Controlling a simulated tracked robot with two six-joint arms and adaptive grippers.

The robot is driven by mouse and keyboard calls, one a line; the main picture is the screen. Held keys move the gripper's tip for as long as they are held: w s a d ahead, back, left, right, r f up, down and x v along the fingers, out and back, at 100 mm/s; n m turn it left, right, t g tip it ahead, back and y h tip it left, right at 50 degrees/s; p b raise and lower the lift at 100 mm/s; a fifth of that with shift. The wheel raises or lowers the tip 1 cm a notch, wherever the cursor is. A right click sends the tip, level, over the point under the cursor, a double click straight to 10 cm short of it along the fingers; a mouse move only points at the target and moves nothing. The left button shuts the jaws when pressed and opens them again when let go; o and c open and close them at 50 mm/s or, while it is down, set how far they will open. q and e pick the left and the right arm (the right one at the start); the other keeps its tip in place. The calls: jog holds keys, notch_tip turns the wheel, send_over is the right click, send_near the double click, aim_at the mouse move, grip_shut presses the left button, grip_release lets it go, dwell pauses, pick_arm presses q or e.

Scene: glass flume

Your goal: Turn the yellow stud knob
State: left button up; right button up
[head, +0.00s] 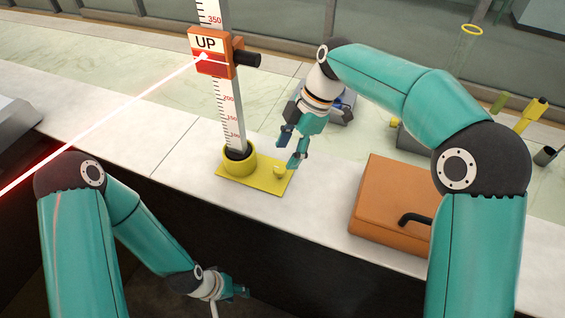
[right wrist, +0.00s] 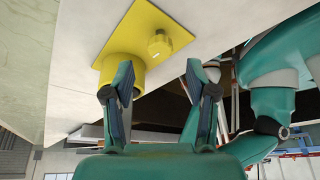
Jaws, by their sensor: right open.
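The yellow stud knob (head: 280,170) is a small faceted stud on the yellow base plate (head: 234,187), beside the round yellow socket (head: 238,164) that holds the upright scale. It also shows in the right wrist view (right wrist: 160,46), beyond my fingertips. My right gripper (head: 291,150) is open and empty, fingers pointing down, just above the knob in the head view. In the right wrist view its spread fingers (right wrist: 158,70) show nothing between them, apart from the knob. My left gripper (head: 238,291) hangs low in front of the counter, away from the plate; its jaws are unclear.
The scale post (head: 226,110) carries an orange block marked UP (head: 210,55), where a red beam from the left ends. An orange case (head: 385,195) with a black handle lies right of the plate. The pale counter (head: 150,165) left of the plate is clear.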

aim_at(279, 168)
jog(key=shift+x, duration=2.35)
